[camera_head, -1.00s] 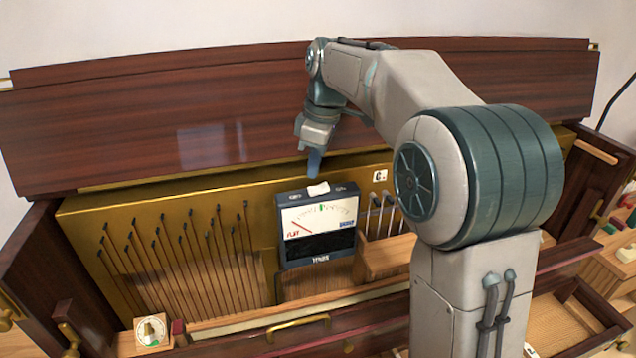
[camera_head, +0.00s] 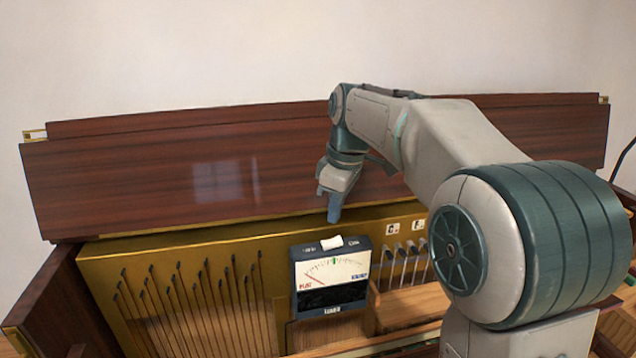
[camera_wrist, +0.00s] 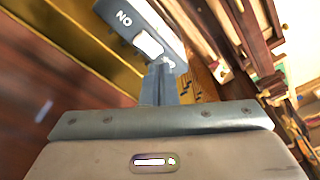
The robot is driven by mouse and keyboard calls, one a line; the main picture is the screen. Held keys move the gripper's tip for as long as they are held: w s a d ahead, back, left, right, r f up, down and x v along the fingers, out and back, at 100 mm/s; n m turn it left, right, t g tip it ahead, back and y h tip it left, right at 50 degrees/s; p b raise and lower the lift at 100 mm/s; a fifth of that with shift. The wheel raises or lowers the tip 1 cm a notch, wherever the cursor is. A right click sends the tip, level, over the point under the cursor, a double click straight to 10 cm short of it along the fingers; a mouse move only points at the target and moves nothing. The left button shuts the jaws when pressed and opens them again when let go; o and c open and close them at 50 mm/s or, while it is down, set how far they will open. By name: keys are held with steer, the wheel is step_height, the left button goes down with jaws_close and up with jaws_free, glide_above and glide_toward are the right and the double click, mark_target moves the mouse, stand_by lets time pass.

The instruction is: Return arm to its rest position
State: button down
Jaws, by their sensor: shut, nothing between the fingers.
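My gripper (camera_head: 331,206) hangs pointing down, just above and behind the tuner (camera_head: 330,280). Its blue fingers are shut with nothing between them. The tuner is a dark box with a white dial, red and blue lettering and a white rocker switch (camera_head: 331,243) on top. It stands upright in front of the gold plate. In the wrist view, my shut fingers (camera_wrist: 159,82) show in front of the tuner's top (camera_wrist: 140,25), with the white switch (camera_wrist: 149,45) and the letters "NO" beside it. I cannot tell the exact gap between the fingertips and the tuner.
The dark red wooden lid (camera_head: 130,180) stands raised behind my gripper. Several thin rods with black tips (camera_head: 190,290) rise at the left. Several grey-topped pegs (camera_head: 405,251) stand right of the tuner. Free space lies above the lid, before the bare wall.

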steer(key=s+d+f+m+t, duration=0.1)
steer(key=s+d+f+m, duration=0.2)
steer(key=s, duration=0.5)
steer(key=s+d+f+m+t+h+b, duration=0.1)
steer(key=s+d+f+m, duration=0.2)
steer(key=s+f+m, duration=0.2)
steer(key=s+d+f+m+t+b, duration=0.1)
steer(key=s+d+f+m, duration=0.2)
steer(key=s, duration=0.8)
steer(key=shift+d+f+m, duration=0.35)
steer(key=shift+f+m, duration=0.1)
steer(key=shift+m, duration=0.55)
